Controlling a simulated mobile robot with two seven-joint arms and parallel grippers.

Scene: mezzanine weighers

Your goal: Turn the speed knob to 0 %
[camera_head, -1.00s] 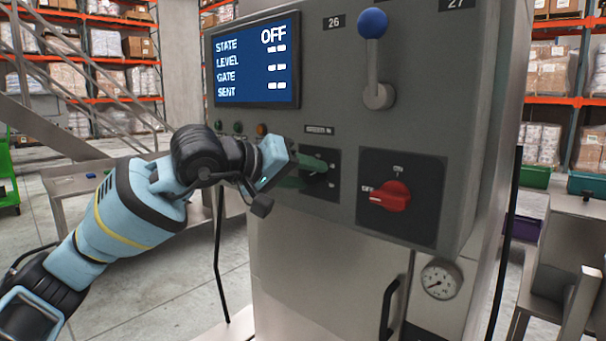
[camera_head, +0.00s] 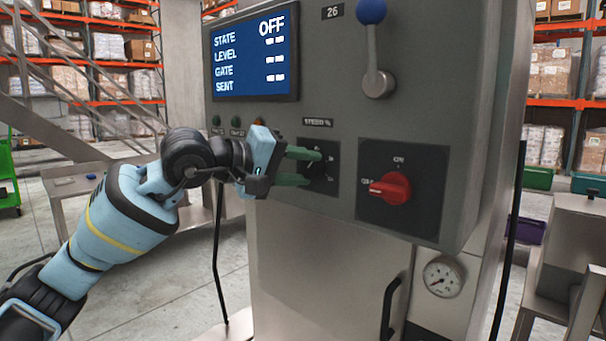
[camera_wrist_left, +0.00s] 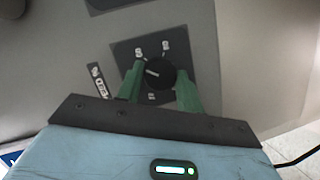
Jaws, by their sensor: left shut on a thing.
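The speed knob (camera_wrist_left: 158,76) is a small black dial on a dark square plate, under the "SPEED %" label (camera_head: 318,122) on the grey cabinet front. In the left wrist view its white pointer mark is toward the left. The plate's printed numbers are too blurred to read. My left gripper (camera_head: 314,168) reaches in from the left, its green fingers on either side of the knob and shut on it. In the left wrist view the gripper (camera_wrist_left: 161,82) has one finger at each side of the dial. My right gripper is not in view.
A red switch (camera_head: 391,188) sits on a dark plate right of the speed knob. A blue-balled lever (camera_head: 373,50) is above. The screen (camera_head: 255,58) reads STATE OFF. A gauge (camera_head: 443,277) and a black handle (camera_head: 389,308) are below.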

